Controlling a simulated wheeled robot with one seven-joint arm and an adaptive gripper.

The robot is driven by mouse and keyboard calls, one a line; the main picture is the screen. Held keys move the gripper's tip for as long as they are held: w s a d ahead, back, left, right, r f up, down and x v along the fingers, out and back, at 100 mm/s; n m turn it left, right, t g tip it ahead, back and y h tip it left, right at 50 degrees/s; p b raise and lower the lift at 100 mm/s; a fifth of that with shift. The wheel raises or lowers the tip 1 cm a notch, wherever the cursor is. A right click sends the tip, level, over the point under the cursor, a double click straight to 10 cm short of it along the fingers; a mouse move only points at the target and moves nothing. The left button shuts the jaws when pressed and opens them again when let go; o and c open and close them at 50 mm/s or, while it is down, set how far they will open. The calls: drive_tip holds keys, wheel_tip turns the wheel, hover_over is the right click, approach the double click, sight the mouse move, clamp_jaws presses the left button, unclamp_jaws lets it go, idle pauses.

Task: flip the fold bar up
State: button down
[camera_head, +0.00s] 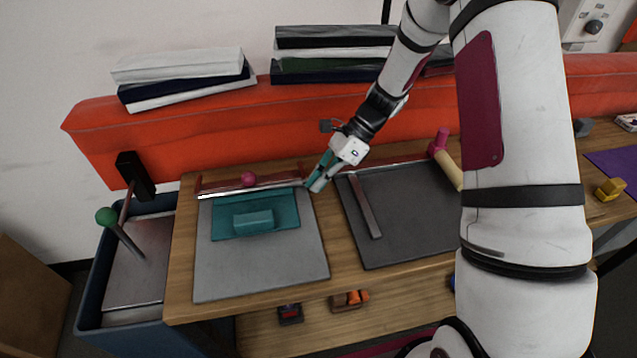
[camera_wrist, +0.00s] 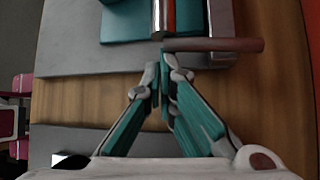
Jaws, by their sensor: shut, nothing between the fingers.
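The fold bar (camera_head: 222,194) appears to be the long bar with a bright metallic edge at the back of the left grey plate (camera_head: 262,275). A pink knob (camera_head: 248,179) sits along it. A teal sheet (camera_head: 285,219) with a teal block (camera_head: 254,222) on it lies in front, on the plate. My gripper (camera_head: 309,188) is shut and empty at the bar's right end. In the wrist view my fingertips (camera_wrist: 160,92) are close to the metallic end of the bar (camera_wrist: 163,15) and a dark red arm (camera_wrist: 213,44). I cannot tell whether they touch.
A dark grey plate (camera_head: 405,222) with a loose-looking bar (camera_head: 365,207) and pink-tipped handle (camera_head: 439,143) stands to the right on the wooden table (camera_head: 180,285). Stacked books (camera_head: 185,75) rest behind.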

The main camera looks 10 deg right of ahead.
drive_tip(key=r+g+b, duration=0.1)
drive_tip(key=w+r+m+g+b, duration=0.1)
drive_tip(key=r+g, duration=0.1)
drive_tip(key=shift+w+r+m+g+b, duration=0.1)
drive_tip(key=shift+w+m+g+b, duration=0.05)
drive_tip(key=shift+m+g+b, duration=0.15)
drive_tip(key=shift+w+r+b, duration=0.15)
drive_tip(key=shift+w+r, duration=0.2)
drive_tip(key=shift+r, duration=0.2)
drive_tip(key=shift+w+r+b, duration=0.15)
drive_tip(key=shift+w+r, duration=0.2)
drive_tip(key=shift+r, duration=0.2)
drive_tip(key=shift+w+r, duration=0.7)
drive_tip(key=shift+w, duration=0.35)
